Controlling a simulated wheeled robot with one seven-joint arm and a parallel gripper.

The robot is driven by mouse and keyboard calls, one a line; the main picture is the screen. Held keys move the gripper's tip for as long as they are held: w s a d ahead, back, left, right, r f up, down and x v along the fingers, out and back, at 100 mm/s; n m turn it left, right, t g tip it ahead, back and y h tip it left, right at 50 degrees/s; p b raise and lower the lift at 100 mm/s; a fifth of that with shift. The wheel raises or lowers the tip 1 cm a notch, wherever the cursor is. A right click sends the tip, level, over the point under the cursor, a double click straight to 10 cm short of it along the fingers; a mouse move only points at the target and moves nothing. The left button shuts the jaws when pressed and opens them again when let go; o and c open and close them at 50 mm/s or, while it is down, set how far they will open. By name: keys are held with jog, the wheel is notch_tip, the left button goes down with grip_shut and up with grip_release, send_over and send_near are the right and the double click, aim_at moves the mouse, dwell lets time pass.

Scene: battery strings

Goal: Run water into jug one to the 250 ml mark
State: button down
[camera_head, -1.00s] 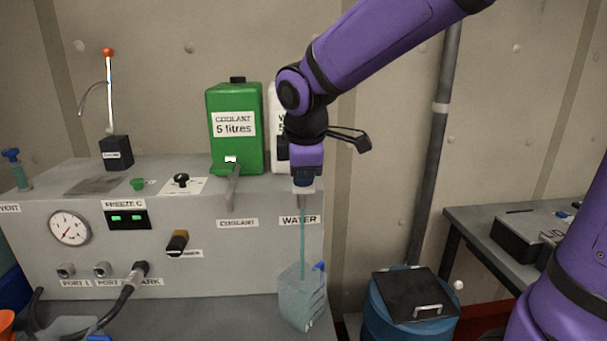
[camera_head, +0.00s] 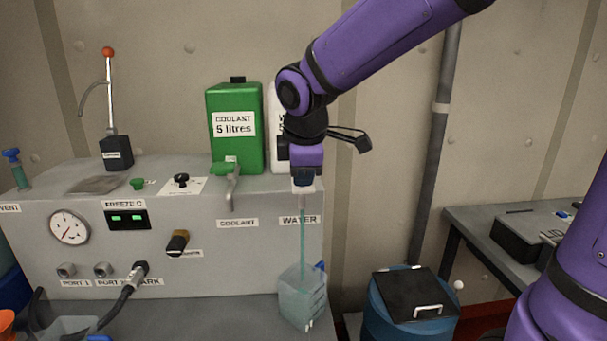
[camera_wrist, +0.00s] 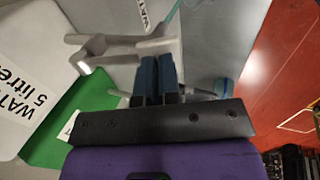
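A clear jug (camera_head: 302,298) stands on the bench ledge below the WATER label (camera_head: 299,220). A thin teal stream (camera_head: 302,240) runs down into it and bluish liquid shows inside. The jug's marks are too small to read. My gripper (camera_head: 304,184) is above the stream, at the water tap. In the wrist view its two dark blue fingers (camera_wrist: 157,72) are close together, with their tips against the pale tap lever (camera_wrist: 158,46). No held object shows between them. The white WATER container (camera_wrist: 30,75) is beside my gripper, partly hidden by my arm in the head view.
The green coolant container (camera_head: 236,130) and its tap (camera_head: 232,182) stand just left of my gripper. A gauge (camera_head: 69,227), knobs and a plugged cable (camera_head: 128,287) are farther left. A blue bin (camera_head: 378,318) with a black lid stands right of the jug.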

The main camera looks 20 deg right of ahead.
jog(key=shift+s+f, duration=0.15)
jog(key=shift+f, duration=0.1)
jog(key=shift+r, duration=0.25)
jog(key=v, duration=1)
jog(key=shift+r, duration=0.35)
jog(key=s+d+f+m, duration=0.3)
jog(key=s+d+m, duration=0.1)
jog(key=s+m, duration=0.3)
jog(key=s+d+f+m+t+y, duration=0.1)
jog(key=s+d+f+m, duration=0.2)
jog(key=s+m, duration=0.4)
jog(key=shift+s+d+f+t, duration=0.35)
jog(key=shift+s+d, duration=0.35)
jog(key=shift+s, duration=0.35)
